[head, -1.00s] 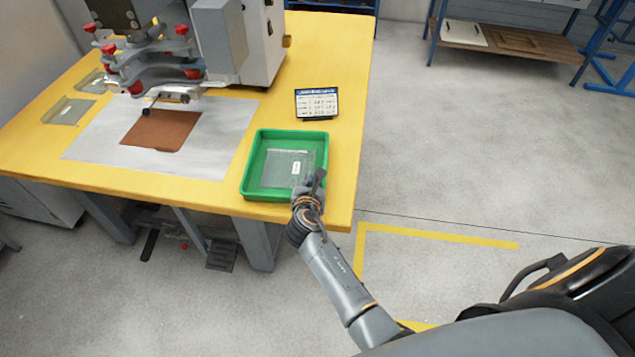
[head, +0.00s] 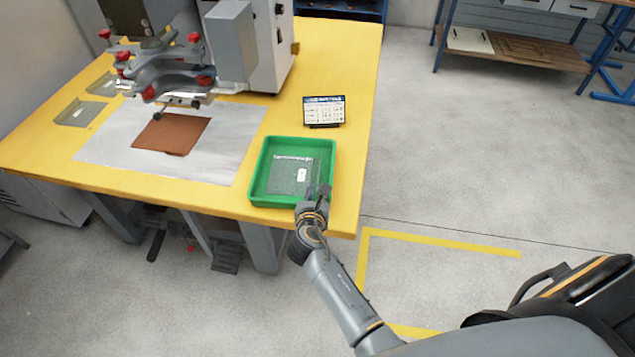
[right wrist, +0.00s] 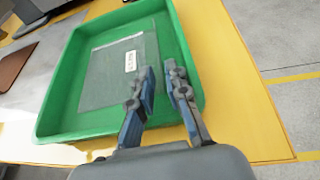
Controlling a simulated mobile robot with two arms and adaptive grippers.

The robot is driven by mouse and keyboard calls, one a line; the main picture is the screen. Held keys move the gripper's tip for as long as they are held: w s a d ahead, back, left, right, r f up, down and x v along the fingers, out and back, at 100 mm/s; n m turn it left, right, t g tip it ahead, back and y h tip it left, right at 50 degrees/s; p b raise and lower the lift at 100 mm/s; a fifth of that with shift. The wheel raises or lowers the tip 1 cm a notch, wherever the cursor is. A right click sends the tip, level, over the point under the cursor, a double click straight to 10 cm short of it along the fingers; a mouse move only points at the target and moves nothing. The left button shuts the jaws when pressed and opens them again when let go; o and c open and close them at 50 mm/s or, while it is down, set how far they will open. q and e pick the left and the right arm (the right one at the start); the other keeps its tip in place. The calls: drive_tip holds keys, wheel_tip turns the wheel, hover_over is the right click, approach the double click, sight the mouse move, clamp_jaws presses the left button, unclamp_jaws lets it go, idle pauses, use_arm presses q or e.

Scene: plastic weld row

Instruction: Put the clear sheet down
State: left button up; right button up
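The clear sheet (head: 289,176), with a small white label, lies inside the green tray (head: 259,195) at the front right corner of the table. It also shows in the right wrist view (right wrist: 107,80), within the tray walls (right wrist: 185,45). My right gripper (head: 322,192) is over the tray's near right corner. In the right wrist view its two fingers (right wrist: 161,80) stand apart with a narrow gap, beside the sheet's near right edge. I see no sheet clamped between them. Whether a finger touches the sheet is hard to tell. My left gripper is out of view.
A welding machine (head: 240,48) with red knobs stands at the back of the yellow table (head: 345,130). A brown sheet (head: 172,133) lies on a white mat (head: 215,165). A small display (head: 324,110) stands behind the tray. Other clear pieces (head: 76,114) lie at the left.

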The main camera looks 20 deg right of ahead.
drive_tip(key=p+v, duration=0.4)
drive_tip(key=v, duration=0.4)
drive_tip(key=shift+s+a+r, duration=0.1)
drive_tip(key=shift+r, duration=0.05)
drive_tip(key=shift+s+a, duration=0.2)
drive_tip(key=shift+s, duration=0.15)
wheel_tip(320, 180, up, 4)
drive_tip(key=a+m+t+y, duration=0.2)
drive_tip(key=m+y, duration=0.3)
drive_tip(key=m, duration=0.7)
drive_tip(key=s+f+m+g+y, duration=0.1)
drive_tip(key=s+f+m+g, duration=0.4)
drive_tip(key=f, duration=0.7)
drive_tip(key=s+f+m+g+y, duration=0.1)
drive_tip(key=s+f+m, duration=0.1)
drive_tip(key=s+f, duration=0.8)
drive_tip(key=s+d+f+m+g, duration=0.3)
drive_tip(key=s+f, duration=0.6)
drive_tip(key=s, duration=0.4)
drive_tip(key=s+d+f+m+g, duration=0.3)
drive_tip(key=s+f, duration=0.7)
drive_tip(key=s, duration=0.4)
drive_tip(key=d+m, duration=0.1)
drive_tip(key=m, duration=0.1)
drive_tip(key=shift+d+f+m+g+h, duration=0.25)
drive_tip(key=shift+m+g+h, duration=0.15)
